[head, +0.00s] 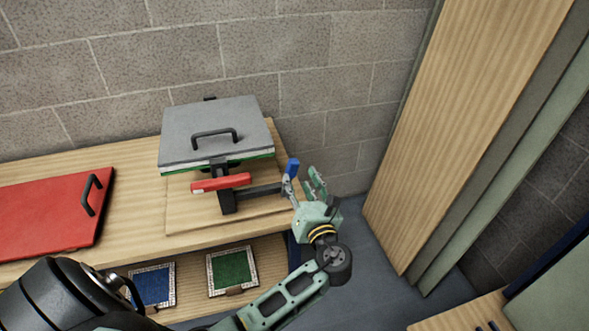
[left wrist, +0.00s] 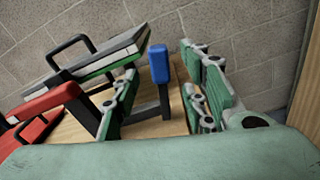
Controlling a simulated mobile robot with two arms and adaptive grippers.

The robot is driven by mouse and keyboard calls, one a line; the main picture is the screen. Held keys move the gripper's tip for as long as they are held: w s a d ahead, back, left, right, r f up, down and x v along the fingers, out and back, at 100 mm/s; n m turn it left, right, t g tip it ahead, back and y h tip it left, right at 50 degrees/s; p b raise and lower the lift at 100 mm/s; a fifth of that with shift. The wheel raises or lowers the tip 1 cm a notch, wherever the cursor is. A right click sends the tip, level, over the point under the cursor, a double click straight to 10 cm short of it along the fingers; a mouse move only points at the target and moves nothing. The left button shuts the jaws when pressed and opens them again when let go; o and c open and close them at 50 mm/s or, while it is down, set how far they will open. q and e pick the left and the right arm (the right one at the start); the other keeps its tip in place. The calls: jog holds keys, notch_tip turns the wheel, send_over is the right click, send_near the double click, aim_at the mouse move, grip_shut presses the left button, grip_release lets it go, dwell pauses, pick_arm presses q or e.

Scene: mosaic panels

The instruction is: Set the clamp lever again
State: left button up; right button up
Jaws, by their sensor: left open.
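The clamp lever is a dark bar (head: 264,190) that runs right from the press on the bench. Its blue knob (head: 293,166) stands up at the bar's right end. The press has a grey lid (head: 213,130) with a black handle and a red bar (head: 221,183) at its front. My left gripper (head: 304,179) is open at the knob. In the left wrist view the blue knob (left wrist: 158,62) shows between the two green fingers, nearer the left one; I cannot tell if either touches it. My right gripper is out of view.
A red lid (head: 50,212) with a black handle lies on the wooden bench at the left. Blue (head: 152,286) and green (head: 232,267) mosaic panels lie on the shelf below. A block wall stands behind, and a tall wooden panel (head: 455,120) stands at the right.

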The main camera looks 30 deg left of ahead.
aim_at(294, 171)
pick_arm(q)
jog(key=x, duration=0.7)
jog(key=shift+c, duration=0.6)
grip_shut()
jog(key=shift+f, duration=0.1)
